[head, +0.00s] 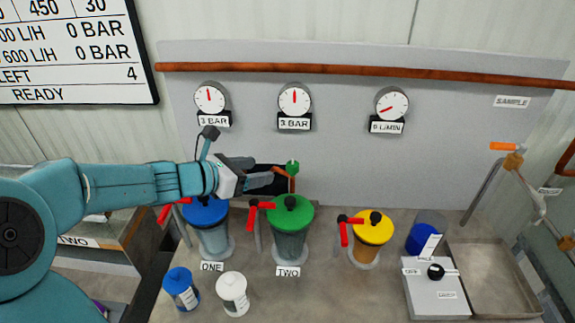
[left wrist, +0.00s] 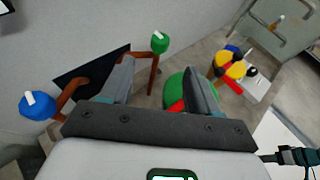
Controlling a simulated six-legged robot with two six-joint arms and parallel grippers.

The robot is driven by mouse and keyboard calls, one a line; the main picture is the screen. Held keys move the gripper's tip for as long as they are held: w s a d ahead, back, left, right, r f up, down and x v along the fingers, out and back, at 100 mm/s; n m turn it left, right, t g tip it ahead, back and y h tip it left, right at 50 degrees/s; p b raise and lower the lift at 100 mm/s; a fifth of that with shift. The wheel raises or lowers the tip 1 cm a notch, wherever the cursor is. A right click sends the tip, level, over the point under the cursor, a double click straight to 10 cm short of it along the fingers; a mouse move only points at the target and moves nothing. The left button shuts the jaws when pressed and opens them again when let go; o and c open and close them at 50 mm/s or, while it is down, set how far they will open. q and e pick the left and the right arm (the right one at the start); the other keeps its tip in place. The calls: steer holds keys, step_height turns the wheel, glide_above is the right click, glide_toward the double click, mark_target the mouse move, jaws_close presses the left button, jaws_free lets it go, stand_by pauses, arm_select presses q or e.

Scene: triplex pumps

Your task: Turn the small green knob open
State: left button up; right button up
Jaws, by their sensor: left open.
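The small green knob (head: 292,167) sits on a copper pipe against the grey wall panel, behind the green-lidded pot. In the left wrist view the green knob (left wrist: 160,42) shows a pale bar on its face. My left gripper (head: 280,173) is open and empty, just left of the knob in the head view. In the left wrist view its two fingers (left wrist: 160,85) stand apart, with the knob ahead between their lines. I see no contact. A blue knob (left wrist: 37,104) shows at the left of the wrist view; my gripper and arm hide it in the head view.
Pots with blue (head: 205,211), green (head: 291,213) and yellow (head: 373,227) lids stand below, with red-handled valves beside them. A dark opening (left wrist: 90,75) lies in the panel near the pipes. Three gauges hang above. A switch box (head: 437,295) and tray (head: 500,308) are at right.

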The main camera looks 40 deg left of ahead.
mark_target(290, 166)
arm_select(q)
steer(key=x, duration=1.1)
steer(key=shift+d, duration=0.15)
steer(key=shift+w+r, duration=0.1)
steer(key=c, duration=1)
